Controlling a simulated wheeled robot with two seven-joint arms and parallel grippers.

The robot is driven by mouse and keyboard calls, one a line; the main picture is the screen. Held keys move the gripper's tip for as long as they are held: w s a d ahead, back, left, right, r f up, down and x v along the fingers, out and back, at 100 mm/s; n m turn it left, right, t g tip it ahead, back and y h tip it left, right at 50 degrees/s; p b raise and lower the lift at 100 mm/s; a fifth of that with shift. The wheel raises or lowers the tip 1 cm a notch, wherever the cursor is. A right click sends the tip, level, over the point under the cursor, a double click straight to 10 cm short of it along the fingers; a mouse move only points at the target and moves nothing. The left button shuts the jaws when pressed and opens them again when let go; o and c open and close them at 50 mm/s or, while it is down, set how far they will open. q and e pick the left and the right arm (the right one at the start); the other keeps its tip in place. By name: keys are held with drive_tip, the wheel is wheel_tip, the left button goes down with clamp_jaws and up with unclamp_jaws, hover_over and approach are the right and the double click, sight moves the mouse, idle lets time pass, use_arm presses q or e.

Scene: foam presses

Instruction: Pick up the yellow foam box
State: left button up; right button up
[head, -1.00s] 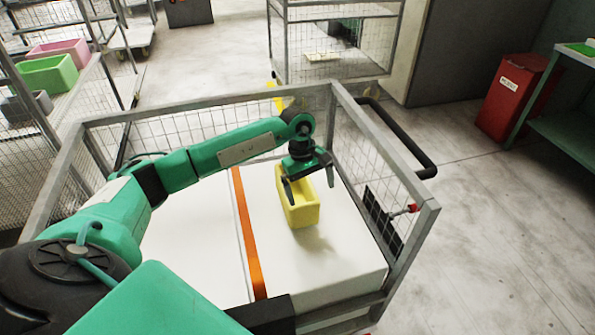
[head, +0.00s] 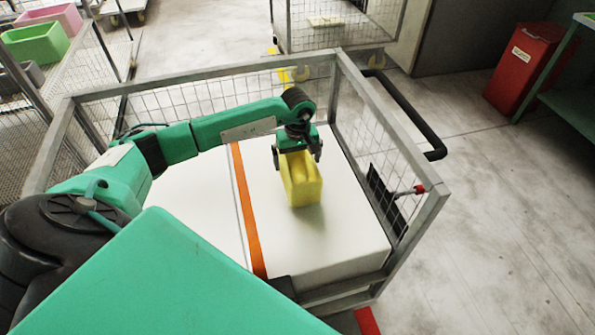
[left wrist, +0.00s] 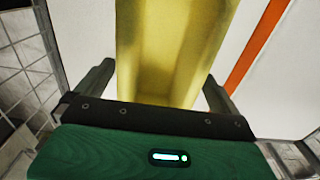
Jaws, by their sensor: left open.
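The yellow foam box (head: 303,184) stands on the right-hand white block inside a wire-mesh cart. It looks like an open-topped box with a hollow. My left gripper (head: 298,155) is open at the far end of the box, with a finger on either side of it. In the left wrist view the box (left wrist: 175,50) runs up between the two fingers of the left gripper (left wrist: 158,90), with small gaps showing at the sides. I cannot tell whether either finger touches it. My right gripper is not in view.
The cart's grey frame and mesh (head: 335,110) surround the white blocks (head: 330,245). An orange strip (head: 247,215) lies to the left of the box. A black handle (head: 415,115) sticks out at the right. A red bin (head: 520,68) stands beyond on the floor.

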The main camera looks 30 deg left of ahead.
sight(298, 177)
use_arm(q)
drive_tip(key=shift+d+f+p, duration=0.1)
drive_tip(key=shift+f+p, duration=0.25)
drive_tip(key=shift+f, duration=1.9)
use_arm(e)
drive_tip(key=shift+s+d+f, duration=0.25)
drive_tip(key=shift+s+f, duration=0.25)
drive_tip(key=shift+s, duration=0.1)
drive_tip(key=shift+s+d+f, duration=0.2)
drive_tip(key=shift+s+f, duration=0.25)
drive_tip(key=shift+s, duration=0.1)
use_arm(q)
drive_tip(key=shift+s, duration=0.1)
drive_tip(key=c, duration=0.8)
drive_tip(key=shift+r, duration=0.1)
